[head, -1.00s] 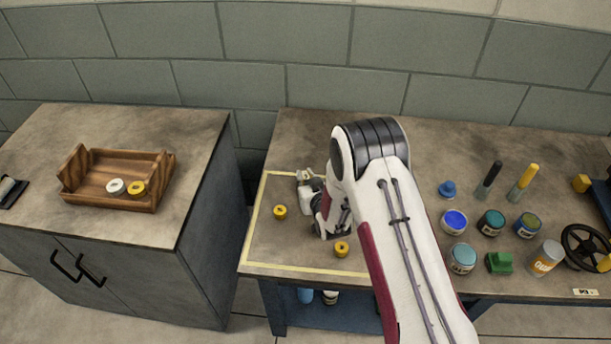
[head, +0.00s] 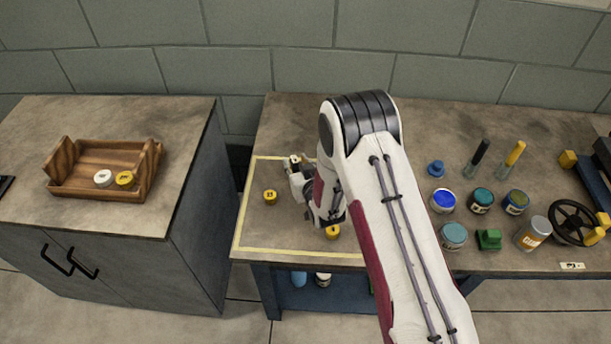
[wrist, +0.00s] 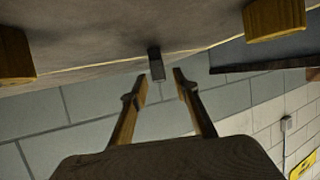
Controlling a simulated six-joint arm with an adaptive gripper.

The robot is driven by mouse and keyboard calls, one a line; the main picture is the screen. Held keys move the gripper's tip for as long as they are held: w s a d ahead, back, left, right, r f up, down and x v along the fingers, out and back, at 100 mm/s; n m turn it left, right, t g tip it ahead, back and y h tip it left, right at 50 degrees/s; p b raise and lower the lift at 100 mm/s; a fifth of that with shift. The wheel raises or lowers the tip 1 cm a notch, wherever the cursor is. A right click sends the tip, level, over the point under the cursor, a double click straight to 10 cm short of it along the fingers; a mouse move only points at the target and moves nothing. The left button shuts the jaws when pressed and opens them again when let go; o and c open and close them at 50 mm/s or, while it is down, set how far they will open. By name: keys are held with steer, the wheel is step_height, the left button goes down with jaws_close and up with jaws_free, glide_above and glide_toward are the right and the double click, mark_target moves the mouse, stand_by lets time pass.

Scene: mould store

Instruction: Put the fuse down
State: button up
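In the wrist view, a small grey block-like piece with a darker end, which I take for the fuse (wrist: 157,68), stands against the worktop surface between and just beyond the fingertips. The wrist view is upside down, with the worktop at the top. My gripper (wrist: 160,82) has its two fingers apart, with a gap visible on both sides of the piece. In the head view, my gripper (head: 298,178) is low over the taped area, largely covered by my own arm. A small pale piece (head: 295,160) shows at its far end; I cannot tell its details.
Yellow pieces stand on the worktop to the left (head: 270,197) and front (head: 333,232) of my gripper. A wooden tray (head: 95,192) with a white and a yellow piece is on the left cabinet. Jars (head: 453,236) and tools fill the right. The wall is close behind.

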steer(key=shift+v, duration=4.8)
steer(key=shift+w+d+r, duration=0.15)
steer(key=shift+r, duration=0.2)
steer(key=s+d+r+m+g+h, duration=0.1)
steer(key=s+d+r+h, duration=0.15)
steer(key=d+r, duration=0.55)
steer(key=s+d+r+m+g+h, duration=0.15)
steer(key=s+d+r, duration=0.25)
steer(key=r, duration=0.8)
steer(key=s+d+r+m+g, duration=0.1)
steer(key=s+d+r, duration=0.3)
steer(key=s, duration=1)
steer(key=s+d+r+m+g+h, duration=0.1)
steer(key=s+d+r+g, duration=0.2)
steer(key=s, duration=1.1)
step_height(320, 180, up, 2)
steer(key=shift+d+r, duration=0.2)
steer(key=shift+d, duration=0.85)
